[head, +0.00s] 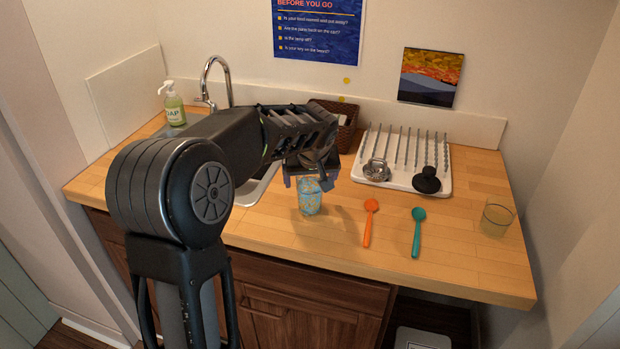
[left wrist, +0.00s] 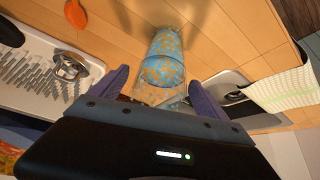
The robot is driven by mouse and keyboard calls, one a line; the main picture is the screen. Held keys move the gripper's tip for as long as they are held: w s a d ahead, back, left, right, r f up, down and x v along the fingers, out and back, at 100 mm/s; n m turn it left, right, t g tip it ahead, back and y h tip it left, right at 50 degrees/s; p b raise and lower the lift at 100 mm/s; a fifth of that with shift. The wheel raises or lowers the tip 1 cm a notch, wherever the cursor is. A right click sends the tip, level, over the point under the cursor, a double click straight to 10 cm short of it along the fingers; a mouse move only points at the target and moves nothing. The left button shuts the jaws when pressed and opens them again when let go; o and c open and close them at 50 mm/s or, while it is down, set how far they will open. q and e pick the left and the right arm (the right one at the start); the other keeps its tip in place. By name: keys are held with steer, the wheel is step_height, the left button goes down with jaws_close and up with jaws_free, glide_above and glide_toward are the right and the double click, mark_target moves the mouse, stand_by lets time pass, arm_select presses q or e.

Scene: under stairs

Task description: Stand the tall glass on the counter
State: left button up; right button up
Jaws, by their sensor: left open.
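A blue glass with an orange pattern (head: 310,199) stands on the wooden counter (head: 275,228), below the end of my left arm in the head view. It appears upright. My left gripper (head: 310,182) is open just above and behind it, partly hiding its top. In the left wrist view the glass (left wrist: 165,52) lies ahead of and between the two spread fingers of the gripper (left wrist: 159,79). I see no finger touching it. My right gripper is not in view.
An orange spoon (head: 368,222) and a teal spoon (head: 417,232) lie right of the glass. A white drying rack (head: 400,180) stands behind them. A clear tumbler (head: 496,218) stands far right. The sink and soap bottle (head: 174,106) are left. The front counter is mostly clear.

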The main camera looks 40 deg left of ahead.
arm_select(q)
steer(key=shift+r, duration=0.2)
steer(key=b+v, duration=0.1)
steer(key=v, duration=1.1)
stand_by(1.4)
